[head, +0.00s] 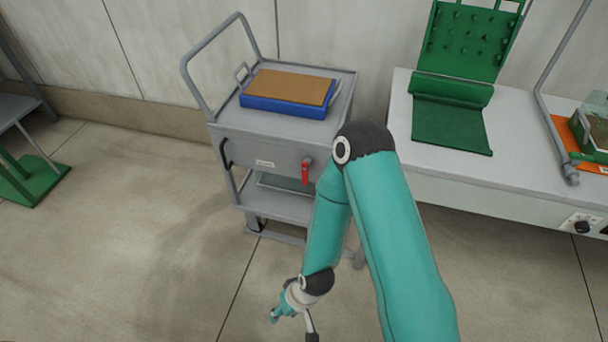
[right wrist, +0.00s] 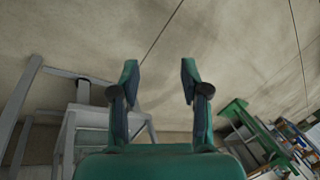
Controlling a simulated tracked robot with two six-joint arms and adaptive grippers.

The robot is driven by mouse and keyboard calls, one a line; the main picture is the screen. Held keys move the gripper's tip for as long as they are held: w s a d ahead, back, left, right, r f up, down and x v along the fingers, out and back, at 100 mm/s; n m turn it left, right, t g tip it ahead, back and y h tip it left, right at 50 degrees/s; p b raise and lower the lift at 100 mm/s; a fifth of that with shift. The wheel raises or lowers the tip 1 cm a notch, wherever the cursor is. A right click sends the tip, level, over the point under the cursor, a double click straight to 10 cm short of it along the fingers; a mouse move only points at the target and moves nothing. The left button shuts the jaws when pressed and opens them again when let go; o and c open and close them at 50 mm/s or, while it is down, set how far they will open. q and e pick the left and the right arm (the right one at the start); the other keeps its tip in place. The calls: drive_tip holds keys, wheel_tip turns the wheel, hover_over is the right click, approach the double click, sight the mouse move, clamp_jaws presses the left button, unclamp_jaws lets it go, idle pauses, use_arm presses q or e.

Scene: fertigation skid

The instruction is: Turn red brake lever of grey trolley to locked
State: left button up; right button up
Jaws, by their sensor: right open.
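The grey trolley (head: 232,150) stands against the wall in the head view. Its red brake lever (head: 306,173) hangs straight down from a dark grey pivot on the front panel, right of a small white label (head: 265,163). My right gripper (head: 279,313) is low in front of the trolley, well below the lever and apart from it. In the right wrist view my right gripper (right wrist: 159,75) is open, with nothing between its fingers and bare floor beyond. The lever cannot be made out in the right wrist view. My left gripper is not in view.
A blue tray with a brown top (head: 287,106) lies on the trolley. A white bench (head: 398,105) with a green stand (head: 460,45) is close on the right. A green-footed frame (head: 35,183) stands at far left. The floor left of the trolley is clear.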

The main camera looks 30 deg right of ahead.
drive_tip(key=w+d+f+t+h+b, duration=0.25)
drive_tip(key=w+f+b, duration=0.25)
drive_tip(key=w, duration=0.4)
drive_tip(key=m+t+h+b, duration=0.8)
drive_tip(key=h+b, duration=0.7)
drive_tip(key=b, duration=0.4)
approach(304, 177)
drive_tip(key=shift+y, duration=0.25)
drive_tip(key=x, duration=0.3)
drive_tip(key=b+x, duration=0.1)
drive_tip(key=x, duration=0.6)
drive_tip(key=shift+w+d+r, duration=0.1)
drive_tip(key=shift+d+r, duration=0.25)
clamp_jaws()
drive_tip(key=shift+a, duration=0.1)
